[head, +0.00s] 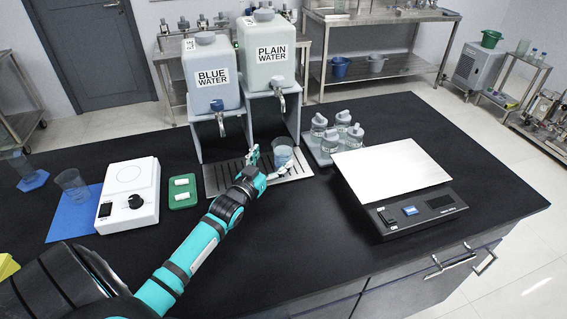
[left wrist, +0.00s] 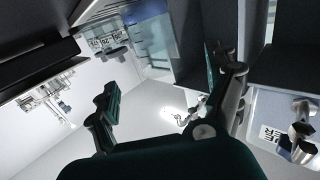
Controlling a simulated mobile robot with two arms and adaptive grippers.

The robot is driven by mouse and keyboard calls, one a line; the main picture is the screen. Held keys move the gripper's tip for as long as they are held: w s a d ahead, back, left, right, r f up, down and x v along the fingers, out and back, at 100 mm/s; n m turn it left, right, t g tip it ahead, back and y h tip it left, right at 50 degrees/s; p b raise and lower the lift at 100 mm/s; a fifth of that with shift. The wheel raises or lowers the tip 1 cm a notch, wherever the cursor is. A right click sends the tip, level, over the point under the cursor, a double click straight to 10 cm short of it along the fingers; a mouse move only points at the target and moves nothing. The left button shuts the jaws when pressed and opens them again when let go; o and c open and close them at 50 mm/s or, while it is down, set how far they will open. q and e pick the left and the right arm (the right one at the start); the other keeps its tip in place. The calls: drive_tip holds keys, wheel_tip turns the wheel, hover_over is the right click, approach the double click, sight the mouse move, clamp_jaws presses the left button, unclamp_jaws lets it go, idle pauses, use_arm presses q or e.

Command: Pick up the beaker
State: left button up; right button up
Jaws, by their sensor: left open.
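A clear beaker (head: 283,149) with bluish liquid stands upright on the drip tray (head: 214,184), below the plain water tap. My left gripper (head: 269,162) is open at this beaker, with one finger to its left and the other low in front of it. I cannot tell whether either finger touches it. In the left wrist view the open fingers (left wrist: 165,95) spread wide, and a pale blue see-through shape, unclear as to what it is, shows beyond them. Another beaker (head: 73,184) stands on a blue mat at the left. My right gripper is not in view.
Blue water (head: 213,102) and plain water (head: 268,75) tanks stand behind the tray. A white hotplate (head: 128,190) and green tray (head: 183,204) are left. The front middle bench is clear.

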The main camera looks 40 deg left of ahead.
sight(278, 150)
use_arm(q)
drive_tip(key=shift+w+a, duration=0.1)
drive_tip(key=shift+w, duration=0.4)
drive_tip(key=w+b, duration=0.3)
drive_tip(key=w, duration=0.2)
drive_tip(key=shift+a+r+b, duration=0.15)
drive_tip(key=shift+a+b, duration=0.05)
drive_tip(key=shift+b, duration=0.15)
drive_tip(key=shift+r, duration=0.15)
drive_tip(key=shift+c, duration=0.4)
drive_tip(key=c, duration=1.3)
drive_tip(key=shift+c, duration=1.1)
drive_tip(key=shift+r, duration=0.1)
drive_tip(key=shift+r, duration=0.1)
